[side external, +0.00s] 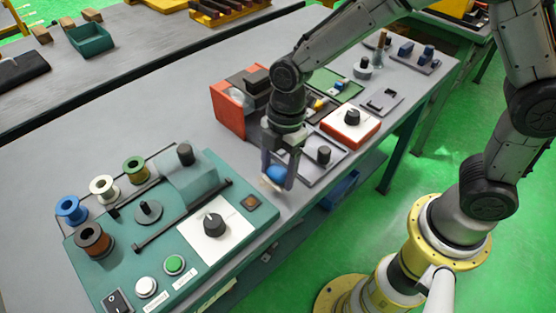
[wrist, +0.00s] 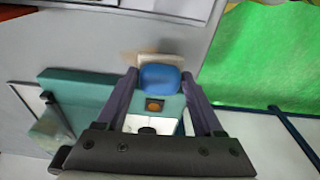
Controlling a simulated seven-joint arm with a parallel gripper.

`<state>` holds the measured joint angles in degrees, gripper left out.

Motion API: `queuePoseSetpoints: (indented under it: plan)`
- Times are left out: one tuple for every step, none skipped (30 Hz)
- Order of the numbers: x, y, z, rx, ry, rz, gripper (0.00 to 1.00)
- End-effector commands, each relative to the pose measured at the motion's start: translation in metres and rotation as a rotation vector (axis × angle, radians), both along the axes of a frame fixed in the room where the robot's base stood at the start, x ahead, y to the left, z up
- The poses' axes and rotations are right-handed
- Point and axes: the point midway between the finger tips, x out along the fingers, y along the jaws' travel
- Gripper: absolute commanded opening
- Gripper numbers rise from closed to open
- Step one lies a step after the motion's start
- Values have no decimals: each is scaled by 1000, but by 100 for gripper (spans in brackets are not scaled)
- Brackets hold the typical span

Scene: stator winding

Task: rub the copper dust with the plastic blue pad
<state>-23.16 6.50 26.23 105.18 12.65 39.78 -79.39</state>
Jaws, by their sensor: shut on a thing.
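My gripper (side external: 279,165) points down over the grey table, just right of the teal winding machine (side external: 140,259). It is shut on the blue pad (side external: 276,174), which has a pale beige underside edge. In the wrist view the pad (wrist: 160,79) sits between the two fingertips (wrist: 160,86), its pale edge facing the table. A faint tan smudge, likely the copper dust (wrist: 132,56), shows on the tabletop beside the pad. The pad covers part of it. The pad is at or very near the table surface; I cannot tell whether it touches.
The winding machine has spools, a knob and buttons, close to the left of my gripper. An orange box (side external: 229,108) stands behind it. A grey tray (side external: 318,160) and an orange-white knob box (side external: 351,125) lie to the right. The table's front edge is close.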

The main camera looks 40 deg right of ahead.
Motion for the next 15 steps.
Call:
queuePoseSetpoints:
  plan:
    - [-1, 0, -6, -1, 3, 0, 25]
    - [-1, 0, -9, -1, 4, 0, 25]
    - [-1, 0, -12, -1, 4, 0, 25]
    - [0, 0, -15, 0, 3, -1, 25]
    - [0, 0, -17, 0, 2, -2, 25]
    - [-1, 0, -21, 0, 3, -2, 25]
    - [-1, 0, -23, 0, 3, -2, 25]
    - [-1, 0, -28, -1, 4, 0, 25]
    - [0, 0, -34, -1, 5, 0, 25]
    - [4, 0, -34, 0, 2, -1, 25]
    - [8, 0, -33, 1, 0, -1, 25]
    - [12, 0, -34, 1, 0, -1, 25]
    - [14, 0, -35, 1, 1, -1, 25]
    - [17, 1, -34, 1, -1, -1, 25]
    - [21, 1, -34, 1, -1, -1, 25]
